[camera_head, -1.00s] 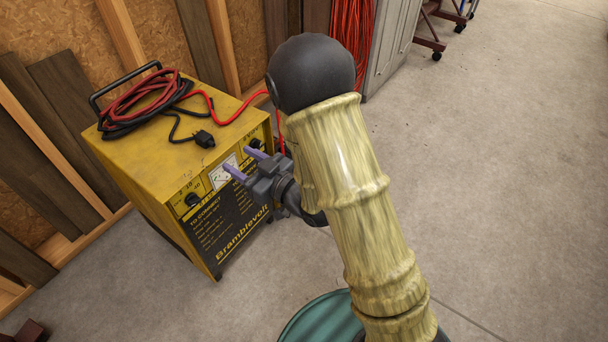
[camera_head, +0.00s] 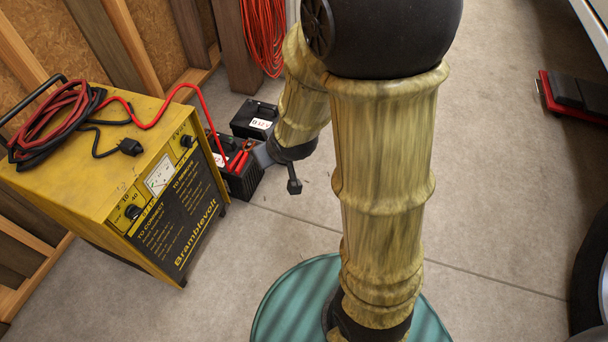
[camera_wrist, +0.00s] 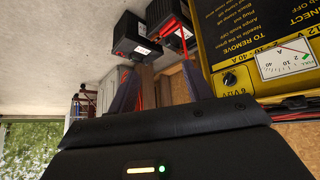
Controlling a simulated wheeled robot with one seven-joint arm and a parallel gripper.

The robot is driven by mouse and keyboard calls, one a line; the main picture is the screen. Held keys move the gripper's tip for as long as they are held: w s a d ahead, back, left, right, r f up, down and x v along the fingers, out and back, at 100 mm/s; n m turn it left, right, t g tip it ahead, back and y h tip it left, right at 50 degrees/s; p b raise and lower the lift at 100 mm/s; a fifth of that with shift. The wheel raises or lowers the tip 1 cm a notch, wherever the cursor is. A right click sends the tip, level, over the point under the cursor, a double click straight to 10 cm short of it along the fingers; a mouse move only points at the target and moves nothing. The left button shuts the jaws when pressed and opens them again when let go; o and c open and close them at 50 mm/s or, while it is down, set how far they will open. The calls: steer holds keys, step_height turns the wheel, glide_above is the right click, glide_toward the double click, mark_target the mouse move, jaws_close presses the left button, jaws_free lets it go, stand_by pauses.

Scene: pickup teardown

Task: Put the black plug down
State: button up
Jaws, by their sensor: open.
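The black plug (camera_head: 130,147) lies on the top of the yellow charger (camera_head: 62,152), near its front edge, with its black cord running back to the coiled cables. My gripper (camera_wrist: 158,68) is open, with nothing seen between its two purple-grey fingers. In the head view my gripper is mostly hidden by my arm, right of the charger and close to the black batteries. It is well apart from the plug. The plug does not show in the wrist view.
Two black batteries (camera_head: 255,118) (camera_head: 238,182) stand on the floor right of the charger. A red clamp (camera_head: 239,158) on a red cable is at the nearer one. Red and black cables (camera_head: 55,120) lie coiled on the charger.

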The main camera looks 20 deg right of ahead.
steer(key=s+d+r+m+g+h, duration=0.1)
steer(key=s+d+g, duration=0.3)
steer(key=s, duration=0.6)
steer(key=shift+r+m+g, duration=0.2)
steer(key=shift+m+g, duration=0.1)
steer(key=shift+m, duration=0.5)
steer(key=shift+r, duration=0.1)
steer(key=w+p+v, duration=0.2)
steer(key=p+v, duration=0.9)
steer(key=p, duration=0.1)
steer(key=shift+w+r, duration=0.25)
steer(key=shift+r, duration=0.25)
steer(key=shift+c, duration=0.4)
